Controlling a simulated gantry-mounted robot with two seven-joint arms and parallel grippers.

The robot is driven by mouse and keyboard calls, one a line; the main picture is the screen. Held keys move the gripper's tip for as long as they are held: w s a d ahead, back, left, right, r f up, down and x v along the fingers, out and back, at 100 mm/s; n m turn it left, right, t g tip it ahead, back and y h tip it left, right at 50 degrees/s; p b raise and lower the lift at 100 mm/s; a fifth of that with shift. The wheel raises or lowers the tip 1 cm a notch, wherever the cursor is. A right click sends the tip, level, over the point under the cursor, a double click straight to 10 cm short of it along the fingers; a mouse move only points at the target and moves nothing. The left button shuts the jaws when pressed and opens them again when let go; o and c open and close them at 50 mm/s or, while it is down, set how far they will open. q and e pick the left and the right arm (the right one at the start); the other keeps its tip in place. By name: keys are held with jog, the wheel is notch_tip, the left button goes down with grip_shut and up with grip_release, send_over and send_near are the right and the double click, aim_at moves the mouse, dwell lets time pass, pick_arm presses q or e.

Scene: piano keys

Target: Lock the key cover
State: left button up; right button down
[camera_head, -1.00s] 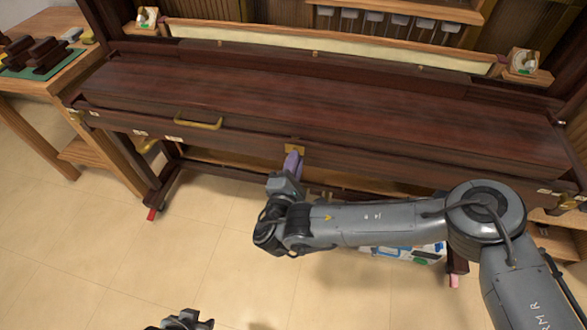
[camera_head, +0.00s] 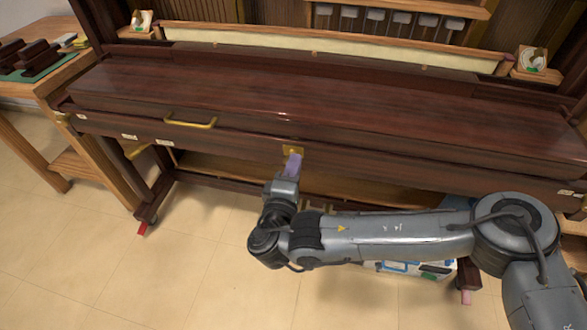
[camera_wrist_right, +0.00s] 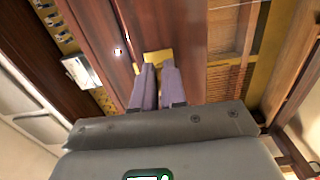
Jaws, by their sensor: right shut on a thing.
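The dark red-brown key cover (camera_head: 300,95) lies closed across the piano front, with a brass handle (camera_head: 190,120) left of centre. A small brass lock plate (camera_head: 292,149) sits at the middle of its front edge. My right gripper (camera_head: 293,160) reaches up from below with its purple fingers right at this plate. In the right wrist view the plate (camera_wrist_right: 157,57) shows just beyond the fingertips (camera_wrist_right: 158,70). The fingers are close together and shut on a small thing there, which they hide. My left gripper is not in view.
A wooden side table (camera_head: 65,75) with dark blocks on a green mat stands at the left. A shelf with hanging grey pieces (camera_head: 390,22) is above the piano. A white box (camera_head: 420,268) sits below my right arm. The floor (camera_head: 90,260) at front left is clear.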

jog(key=shift+f, duration=0.1)
jog(key=c, duration=1.2)
grip_release()
jog(key=shift+w, duration=0.1)
jog(key=p+v, duration=0.4)
jog(key=v, duration=0.7)
jog(key=shift+p, duration=0.3)
